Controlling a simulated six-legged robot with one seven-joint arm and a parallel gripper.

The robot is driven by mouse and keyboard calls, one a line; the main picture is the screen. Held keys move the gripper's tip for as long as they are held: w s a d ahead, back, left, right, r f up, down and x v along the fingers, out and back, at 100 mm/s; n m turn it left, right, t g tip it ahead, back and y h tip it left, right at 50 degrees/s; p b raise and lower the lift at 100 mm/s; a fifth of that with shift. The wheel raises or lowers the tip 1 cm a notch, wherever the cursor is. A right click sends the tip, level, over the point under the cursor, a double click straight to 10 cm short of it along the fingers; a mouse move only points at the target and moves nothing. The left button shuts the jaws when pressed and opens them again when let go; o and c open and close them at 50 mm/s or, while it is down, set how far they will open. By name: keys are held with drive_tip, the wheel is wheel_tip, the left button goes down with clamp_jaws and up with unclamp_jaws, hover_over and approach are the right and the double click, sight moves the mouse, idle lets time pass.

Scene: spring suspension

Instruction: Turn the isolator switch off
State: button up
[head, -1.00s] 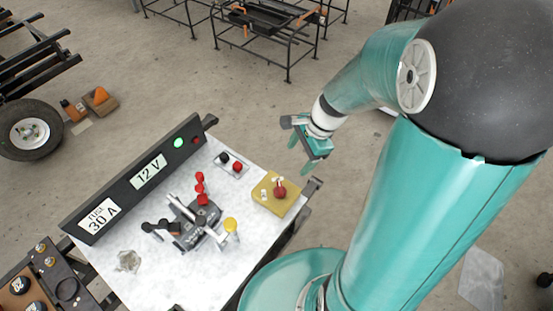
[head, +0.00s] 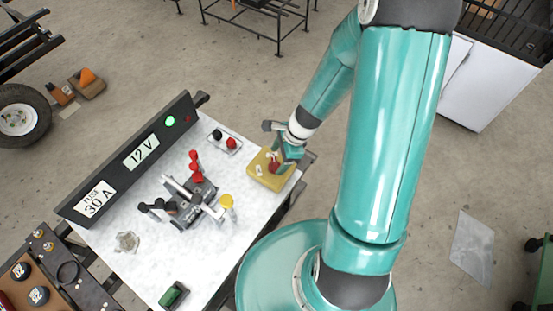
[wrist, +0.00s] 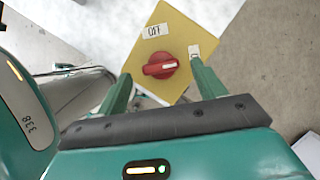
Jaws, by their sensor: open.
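The isolator switch is a yellow box (head: 262,180) at the right end of the white bench top in the head view. Its red rotary knob (wrist: 160,66) shows in the wrist view, with a white mark pointing right. An "OFF" label (wrist: 155,31) sits above the knob, and a small second label (wrist: 194,51) lies to its right, partly hidden by a finger. My gripper (wrist: 157,88) is open, with its green fingers apart on either side of the knob's lower area. In the head view my gripper (head: 282,158) is over the box. I cannot tell whether the fingers touch it.
A black panel (head: 128,160) with "12 V" and "FUSE 30 A" labels and a lit green lamp stands along the bench's back. A lever device (head: 190,205) with red and yellow knobs and a terminal plate (head: 225,141) are left of the box.

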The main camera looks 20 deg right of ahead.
drive_tip(key=shift+x, duration=1.05)
drive_tip(key=c, duration=1)
